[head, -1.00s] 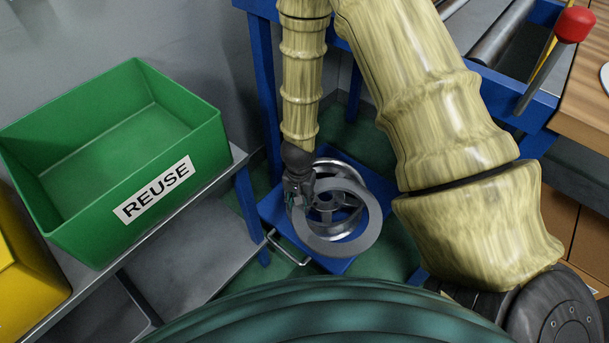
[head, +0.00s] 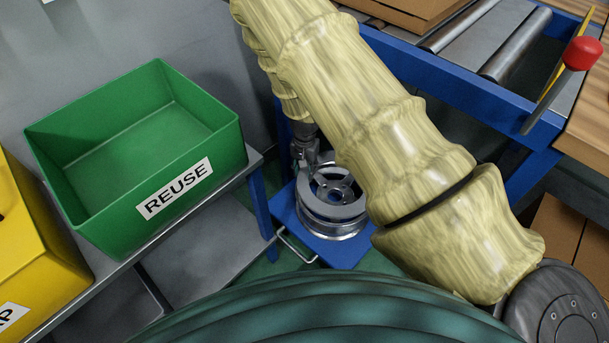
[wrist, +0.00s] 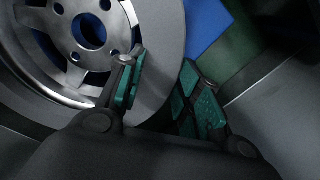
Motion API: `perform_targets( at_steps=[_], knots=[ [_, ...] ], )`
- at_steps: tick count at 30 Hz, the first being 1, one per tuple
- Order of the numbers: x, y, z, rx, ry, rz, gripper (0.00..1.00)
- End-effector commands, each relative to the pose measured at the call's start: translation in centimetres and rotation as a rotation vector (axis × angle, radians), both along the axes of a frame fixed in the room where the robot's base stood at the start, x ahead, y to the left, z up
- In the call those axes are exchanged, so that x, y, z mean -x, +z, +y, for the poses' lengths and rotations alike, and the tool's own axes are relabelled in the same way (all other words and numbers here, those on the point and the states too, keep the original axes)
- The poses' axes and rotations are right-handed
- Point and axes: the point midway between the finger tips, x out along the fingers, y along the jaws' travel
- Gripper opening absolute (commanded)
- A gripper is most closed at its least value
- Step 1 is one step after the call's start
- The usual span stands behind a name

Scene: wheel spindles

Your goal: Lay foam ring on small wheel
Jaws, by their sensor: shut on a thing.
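The small wheel (head: 333,232) is a silver spoked wheel lying on a blue platform. The grey foam ring (head: 345,212) is over its top, with the wheel's hub and spokes showing through the opening. In the wrist view the ring (wrist: 168,45) is a broad grey band beside the spoked wheel face (wrist: 85,60). My gripper (head: 306,163) is at the ring's far left edge, shut on the ring's band. Its green-padded fingers (wrist: 158,95) show in the wrist view. I cannot tell whether the ring touches the wheel.
A blue platform (head: 285,210) with a metal handle carries the wheel. A green REUSE bin (head: 180,190) stands on a grey shelf at left, beside a yellow bin (head: 35,245). A blue-framed roller conveyor (head: 450,75) stands at right. My arm hides part of the right side.

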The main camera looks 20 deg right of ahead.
Motion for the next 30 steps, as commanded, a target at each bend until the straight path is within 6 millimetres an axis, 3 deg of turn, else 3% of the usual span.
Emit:
perform_targets(
  at_steps=[12, 22, 23, 26, 30],
  knots=[
    [0.0, -3.3, 0.0, 0.001, -0.001, 0.001, 0.16],
    [0.1, -3.6, 0.0, 0.0, 0.0, 0.0, 0.13],
    [0.1, -3.6, 0.0, -0.001, 0.0, 0.001, 0.36],
    [0.1, -3.6, 0.0, -0.001, 0.0, 0.001, 0.54],
    [0.1, -3.5, 0.0, 0.0, -0.001, 0.0, 0.56]
  ],
)
